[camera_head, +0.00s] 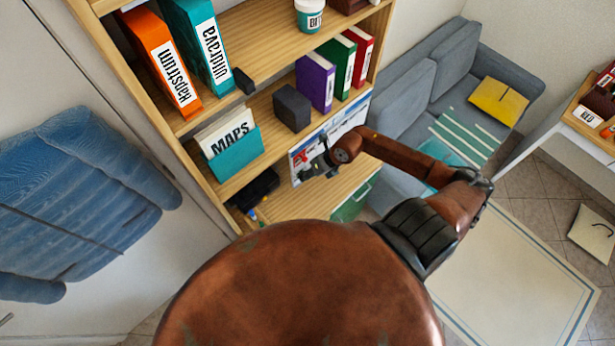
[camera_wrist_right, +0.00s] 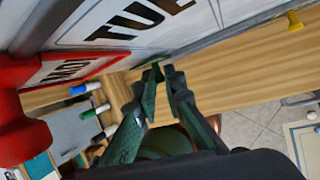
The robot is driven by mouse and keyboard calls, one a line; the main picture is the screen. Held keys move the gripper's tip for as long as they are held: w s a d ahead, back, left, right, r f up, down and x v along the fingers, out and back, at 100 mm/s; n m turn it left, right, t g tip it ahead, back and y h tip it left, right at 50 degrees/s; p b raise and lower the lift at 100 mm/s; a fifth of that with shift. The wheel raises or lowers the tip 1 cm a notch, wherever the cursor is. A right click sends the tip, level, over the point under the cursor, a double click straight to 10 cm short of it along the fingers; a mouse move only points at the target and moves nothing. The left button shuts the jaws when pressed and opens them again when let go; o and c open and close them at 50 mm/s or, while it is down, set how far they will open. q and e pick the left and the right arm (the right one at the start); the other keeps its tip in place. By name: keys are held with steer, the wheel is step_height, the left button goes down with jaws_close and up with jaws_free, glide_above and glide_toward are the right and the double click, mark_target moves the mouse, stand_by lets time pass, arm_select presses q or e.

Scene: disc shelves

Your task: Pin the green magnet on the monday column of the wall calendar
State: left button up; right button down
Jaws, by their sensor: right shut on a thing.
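The wall calendar (camera_head: 354,117) is a white board with coloured print, at the lower shelf in the head view, partly behind my right arm. In the right wrist view its white panel (camera_wrist_right: 205,18) is close and tilted, with large letters reading TUE. A red label (camera_wrist_right: 70,68) with MON-like letters is left of it. My right gripper (camera_head: 311,172) is in front of the calendar's left part. In the wrist view its fingers (camera_wrist_right: 166,72) are nearly together near the panel's lower edge, shut on what seems the green magnet, mostly hidden. My left gripper is out of view.
A red rounded object (camera_wrist_right: 20,130) stands close at the left in the wrist view. A blue-capped marker (camera_wrist_right: 92,88) and a green-capped one (camera_wrist_right: 97,110) lie nearby. A yellow piece (camera_wrist_right: 294,20) is at the calendar's edge. A teal MAPS holder (camera_head: 236,155) stands on the shelf.

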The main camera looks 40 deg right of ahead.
steer(key=c, duration=1.9)
jaws_free()
steer(key=shift+c, duration=0.2)
steer(key=v, duration=1.2)
